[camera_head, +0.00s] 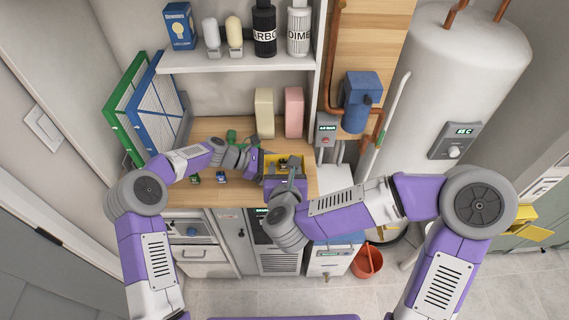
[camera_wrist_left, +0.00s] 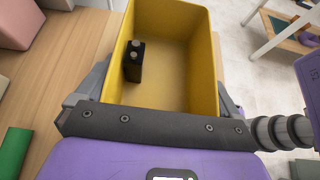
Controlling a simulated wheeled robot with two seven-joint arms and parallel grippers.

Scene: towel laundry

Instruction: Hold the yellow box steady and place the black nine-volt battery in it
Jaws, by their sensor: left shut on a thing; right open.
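The yellow box (camera_wrist_left: 205,62) is open at the top and stands on the wooden counter. It shows partly in the head view (camera_head: 283,161), between my arms. My left gripper (camera_wrist_left: 160,97) is shut on the box, with a finger at either side of it. The black nine-volt battery (camera_wrist_left: 134,66) is inside the box, upright near its left wall with two round terminals on top. No finger touches it in the left wrist view. My right gripper (camera_head: 292,176) is open over the box's near side in the head view and hides part of it.
Two small items, one green (camera_head: 194,178) and one blue (camera_head: 221,176), lie on the counter (camera_head: 215,195) left of the box. A cream block (camera_head: 264,112) and a pink block (camera_head: 293,112) stand behind it. A shelf (camera_head: 235,61) with bottles and bulbs hangs above.

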